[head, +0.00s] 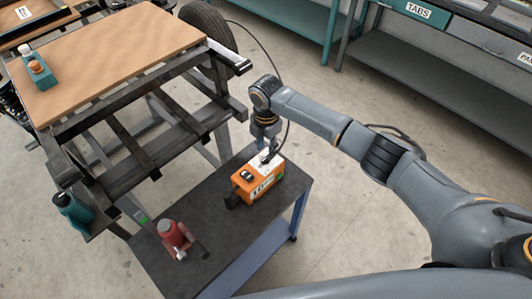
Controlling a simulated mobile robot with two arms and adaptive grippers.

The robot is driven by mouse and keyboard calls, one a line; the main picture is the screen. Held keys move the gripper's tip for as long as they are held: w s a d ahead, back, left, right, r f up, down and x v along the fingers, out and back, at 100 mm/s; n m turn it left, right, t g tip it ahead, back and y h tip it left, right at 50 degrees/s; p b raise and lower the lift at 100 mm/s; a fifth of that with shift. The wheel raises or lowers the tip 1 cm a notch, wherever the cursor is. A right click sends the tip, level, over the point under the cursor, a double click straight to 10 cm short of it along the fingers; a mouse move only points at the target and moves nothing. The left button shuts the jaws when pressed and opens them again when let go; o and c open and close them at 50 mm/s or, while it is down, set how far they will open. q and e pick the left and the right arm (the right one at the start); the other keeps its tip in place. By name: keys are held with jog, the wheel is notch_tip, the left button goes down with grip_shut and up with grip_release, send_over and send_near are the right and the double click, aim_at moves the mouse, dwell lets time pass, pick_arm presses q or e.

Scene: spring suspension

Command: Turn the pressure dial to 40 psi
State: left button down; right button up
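The orange pressure unit (272,187) stands on the dark top of a low cart. It has a white face with dark characters, too small to read with certainty. A small black part (246,175) on its left side may be the dial; no psi reading is legible. My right gripper (266,152) points down at the back top of the unit, close above it or touching. Its fingers are small and partly hidden, so I cannot tell whether they are open or hold anything. My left gripper is not in view.
The cart top (215,205) also carries a red jack-like object (180,238) at front left. A thin black hose runs near my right wrist toward a tire (208,32). A dark metal frame (125,150) with a wooden top stands left. Open floor lies right of the cart.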

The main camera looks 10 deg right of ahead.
aim_at(266, 158)
jog(key=shift+f, duration=2.25)
jog(key=shift+c, duration=0.2)
grip_shut()
